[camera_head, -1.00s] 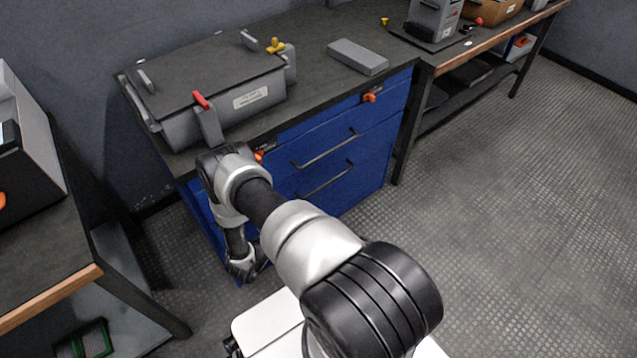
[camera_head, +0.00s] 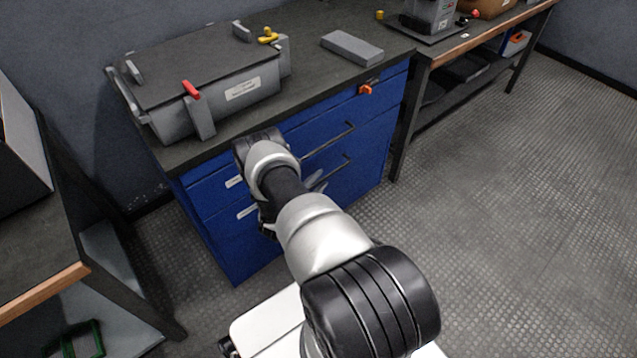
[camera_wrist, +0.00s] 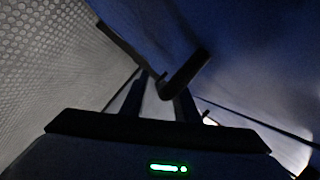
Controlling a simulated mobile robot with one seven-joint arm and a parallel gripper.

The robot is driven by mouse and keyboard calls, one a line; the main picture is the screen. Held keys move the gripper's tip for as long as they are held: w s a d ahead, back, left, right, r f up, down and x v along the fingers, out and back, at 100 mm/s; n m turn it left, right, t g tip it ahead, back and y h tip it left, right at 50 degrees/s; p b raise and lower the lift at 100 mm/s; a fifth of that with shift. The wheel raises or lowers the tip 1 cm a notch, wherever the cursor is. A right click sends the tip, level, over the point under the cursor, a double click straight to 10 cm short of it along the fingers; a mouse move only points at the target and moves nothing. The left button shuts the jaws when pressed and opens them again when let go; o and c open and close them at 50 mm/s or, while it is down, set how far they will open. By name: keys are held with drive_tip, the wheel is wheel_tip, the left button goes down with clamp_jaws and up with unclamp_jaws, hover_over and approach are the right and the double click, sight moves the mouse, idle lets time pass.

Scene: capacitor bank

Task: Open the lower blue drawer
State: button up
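The blue cabinet (camera_head: 365,150) has two dark bar handles on its front. The lower drawer's handle (camera_head: 345,165) shows only at its right part; my arm covers the rest. The upper handle (camera_head: 335,137) is above it. In the wrist view a dark bent handle (camera_wrist: 187,73) stands off a blue front, close to the fingertips of my gripper (camera_wrist: 161,95). The fingers are apart with a pale gap between them. The handle's bend is at or just beyond the tips; I cannot tell whether it lies between them. The drawers look closed.
A grey lidded box (camera_head: 215,90) with a red lever sits on the cabinet top, beside a flat grey block (camera_head: 352,48). A workbench (camera_head: 45,250) stands at left. The floor to the right is clear.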

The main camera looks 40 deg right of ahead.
clamp_jaws()
drive_tip(key=shift+s, duration=0.1)
